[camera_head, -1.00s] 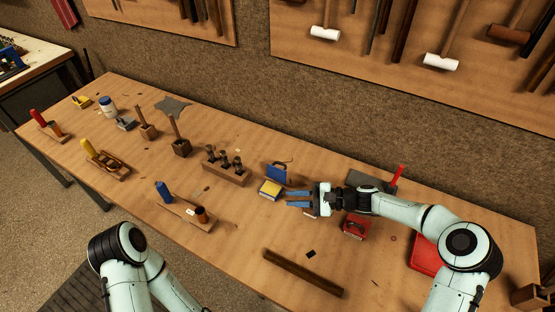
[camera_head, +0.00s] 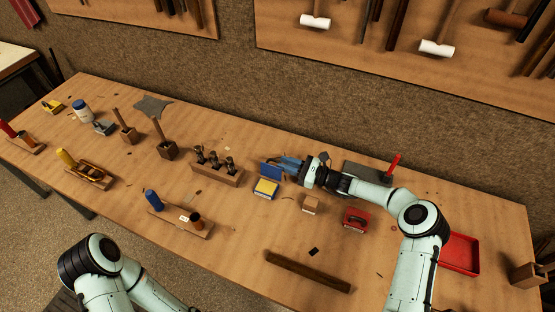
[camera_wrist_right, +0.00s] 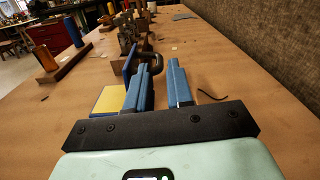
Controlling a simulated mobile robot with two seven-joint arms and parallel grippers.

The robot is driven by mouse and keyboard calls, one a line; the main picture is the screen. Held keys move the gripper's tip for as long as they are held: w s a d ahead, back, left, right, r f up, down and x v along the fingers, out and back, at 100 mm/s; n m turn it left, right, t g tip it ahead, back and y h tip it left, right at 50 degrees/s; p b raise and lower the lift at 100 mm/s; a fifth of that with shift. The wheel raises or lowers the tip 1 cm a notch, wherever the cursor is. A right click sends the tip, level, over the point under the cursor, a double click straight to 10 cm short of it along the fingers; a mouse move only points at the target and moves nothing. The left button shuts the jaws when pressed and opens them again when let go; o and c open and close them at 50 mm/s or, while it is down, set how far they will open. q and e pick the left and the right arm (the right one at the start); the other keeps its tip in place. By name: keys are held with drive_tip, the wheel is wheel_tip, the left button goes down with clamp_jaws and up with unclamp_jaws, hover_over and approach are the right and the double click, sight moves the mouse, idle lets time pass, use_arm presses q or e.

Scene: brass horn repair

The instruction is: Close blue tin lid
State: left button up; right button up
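The blue tin (camera_head: 265,188) stands on the bench with a yellow inside showing; it also shows in the right wrist view (camera_wrist_right: 109,101). Its blue lid (camera_head: 270,172) stands up open at the tin's back edge, and appears edge-on in the right wrist view (camera_wrist_right: 131,61). A dark loop (camera_wrist_right: 154,60) shows beside the lid. My right gripper (camera_head: 289,165) is behind and right of the lid, low over the bench. In the wrist view its blue fingers (camera_wrist_right: 158,75) are parted with nothing between them. Whether a finger touches the lid I cannot tell. My left gripper is out of view.
A wooden block (camera_head: 311,204) and a red tin (camera_head: 355,219) stand to the right of the blue tin. A tool holder (camera_head: 218,173) is close on the left. A dark wooden bar (camera_head: 308,271) lies in front. The bench between is mostly clear.

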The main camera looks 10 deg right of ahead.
drive_tip(key=shift+x, duration=1.7)
clamp_jaws()
